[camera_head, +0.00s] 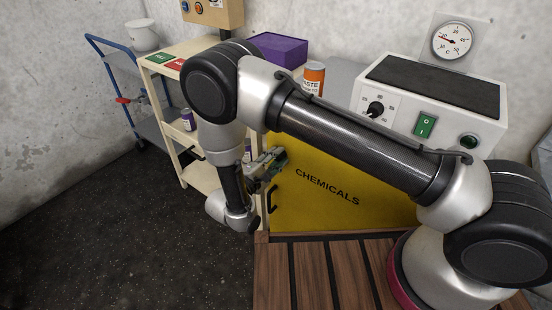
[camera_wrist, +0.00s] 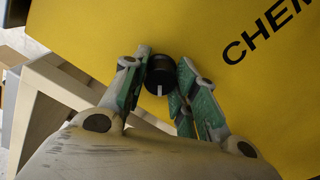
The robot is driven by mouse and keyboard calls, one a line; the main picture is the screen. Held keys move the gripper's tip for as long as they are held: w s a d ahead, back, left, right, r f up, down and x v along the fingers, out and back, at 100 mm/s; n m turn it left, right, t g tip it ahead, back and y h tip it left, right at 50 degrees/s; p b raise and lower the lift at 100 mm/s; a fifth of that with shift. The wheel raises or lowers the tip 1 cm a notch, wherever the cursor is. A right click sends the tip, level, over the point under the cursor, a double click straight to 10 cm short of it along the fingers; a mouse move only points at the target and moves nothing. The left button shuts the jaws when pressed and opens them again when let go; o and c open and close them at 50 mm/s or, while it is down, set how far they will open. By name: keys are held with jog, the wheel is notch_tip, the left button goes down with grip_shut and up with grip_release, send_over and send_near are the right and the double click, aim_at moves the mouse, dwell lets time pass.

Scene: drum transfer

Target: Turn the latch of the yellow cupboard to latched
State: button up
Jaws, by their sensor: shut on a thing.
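The yellow cupboard (camera_head: 335,200) with "CHEMICALS" on its door stands behind my arm; its door also fills much of the wrist view (camera_wrist: 220,75). Its latch is a round black knob (camera_wrist: 160,72) with a white mark that points down in the wrist view. My gripper (camera_wrist: 161,75) has its green-padded fingers on either side of the knob, shut on it. In the head view my gripper (camera_head: 268,163) is at the door's upper left, and the knob is hidden there. A black door handle (camera_head: 271,197) sits just below my gripper.
A cream shelf trolley (camera_head: 197,178) with a purple-labelled container (camera_head: 188,119) stands left of the cupboard. A blue-framed cart (camera_head: 118,95) is farther left. The dark floor at left is clear.

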jog(key=m, duration=0.4)
jog(key=shift+m, duration=1.9)
jog(key=o, duration=1)
jog(key=v, duration=1.2)
